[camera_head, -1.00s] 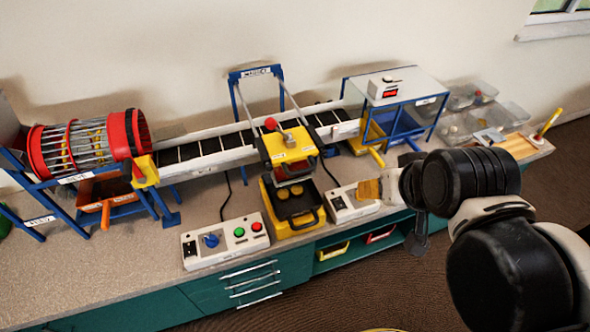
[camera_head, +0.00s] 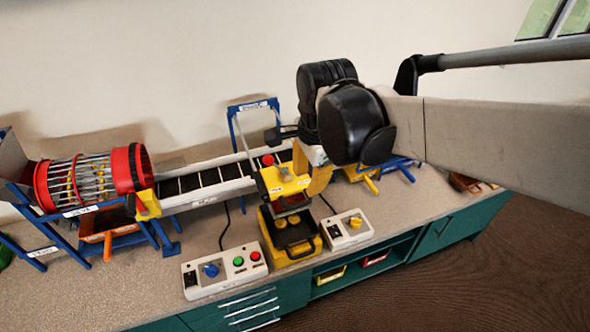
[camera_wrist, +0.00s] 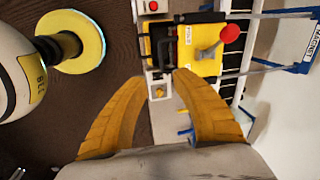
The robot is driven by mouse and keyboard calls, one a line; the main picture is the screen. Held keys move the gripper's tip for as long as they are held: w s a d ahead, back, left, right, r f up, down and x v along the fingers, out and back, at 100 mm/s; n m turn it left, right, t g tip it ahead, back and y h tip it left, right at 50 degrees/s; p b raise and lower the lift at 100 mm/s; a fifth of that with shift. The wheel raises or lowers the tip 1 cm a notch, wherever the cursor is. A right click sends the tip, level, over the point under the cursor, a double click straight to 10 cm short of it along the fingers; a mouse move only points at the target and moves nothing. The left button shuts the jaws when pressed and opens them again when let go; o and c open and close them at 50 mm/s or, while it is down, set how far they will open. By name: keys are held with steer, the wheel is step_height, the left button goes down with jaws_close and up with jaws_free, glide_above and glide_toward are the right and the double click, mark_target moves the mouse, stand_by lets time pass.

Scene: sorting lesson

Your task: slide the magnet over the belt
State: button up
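The magnet (camera_head: 284,181) is a yellow block with a grey lever and a red ball knob (camera_head: 268,160). It sits at the front side of the belt (camera_head: 187,183), beneath a blue frame with a sign. In the wrist view the magnet (camera_wrist: 199,60) and its red knob (camera_wrist: 230,34) lie ahead of my gripper, right of centre. My gripper (camera_wrist: 163,77) has its two yellow fingers spread apart with nothing held between them. In the head view its yellow finger (camera_head: 321,180) shows just right of the magnet; whether they touch is unclear. My arm hides the belt's right part.
A yellow tray (camera_head: 281,254) with a black container stands in front of the magnet. Control boxes stand left (camera_head: 225,269) and right (camera_head: 346,230) of it. A red-ended drum (camera_head: 92,178) is at the belt's left end. The blue frame (camera_head: 234,125) rises over the belt.

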mark_target(299, 204)
steer(key=shift+m, duration=0.6)
steer(key=b+x, duration=0.1)
steer(key=x, duration=0.2)
steer(key=b+x, duration=0.1)
steer(key=x, duration=0.3)
steer(key=a+b+x, duration=0.1)
steer(key=b+x, duration=0.1)
steer(key=x, duration=0.2)
steer(key=shift+f, duration=0.15)
steer(key=shift+c, duration=0.2)
jaws_close()
